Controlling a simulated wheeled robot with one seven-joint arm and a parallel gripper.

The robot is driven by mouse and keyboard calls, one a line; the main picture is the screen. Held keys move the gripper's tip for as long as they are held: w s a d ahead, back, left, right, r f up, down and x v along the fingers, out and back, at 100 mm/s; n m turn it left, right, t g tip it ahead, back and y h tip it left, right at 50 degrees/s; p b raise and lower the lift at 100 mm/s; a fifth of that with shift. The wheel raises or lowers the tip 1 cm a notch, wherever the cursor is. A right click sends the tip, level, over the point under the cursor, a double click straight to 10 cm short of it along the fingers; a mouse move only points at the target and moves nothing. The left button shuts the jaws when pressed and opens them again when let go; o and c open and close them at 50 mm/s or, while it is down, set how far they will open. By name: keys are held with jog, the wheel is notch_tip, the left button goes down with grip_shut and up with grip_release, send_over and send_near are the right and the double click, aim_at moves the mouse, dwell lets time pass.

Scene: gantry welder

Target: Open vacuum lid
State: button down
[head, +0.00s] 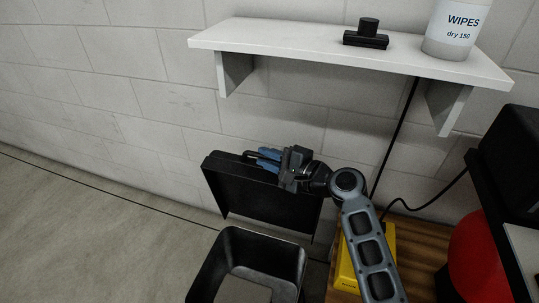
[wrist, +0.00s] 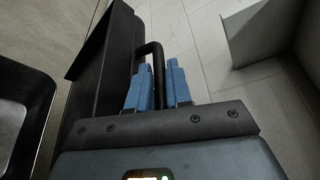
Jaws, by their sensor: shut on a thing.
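The vacuum lid (head: 262,196) is a black panel with a rim. It stands tilted up in the head view, apart from the open black vacuum bin (head: 232,250) below it. In the wrist view the lid (wrist: 100,75) runs along the left. A black bar handle (wrist: 153,50) stands on the lid's outer face. My gripper (head: 266,158) is at the lid's upper edge, with its blue fingers (wrist: 158,85) shut on the handle from both sides. Part of the handle is hidden between the fingers.
A white wall shelf (head: 300,46) above my gripper carries a wipes tub (head: 455,28) and a small black nozzle-like piece (head: 366,36). A yellow box (head: 376,243), a red round object (head: 482,257) and a black cable (head: 394,140) are at right. The floor at left is clear.

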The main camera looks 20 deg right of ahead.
jog(key=c, duration=1.1)
grip_release()
jog(key=shift+s+d, duration=0.1)
jog(key=shift+v, duration=3.8)
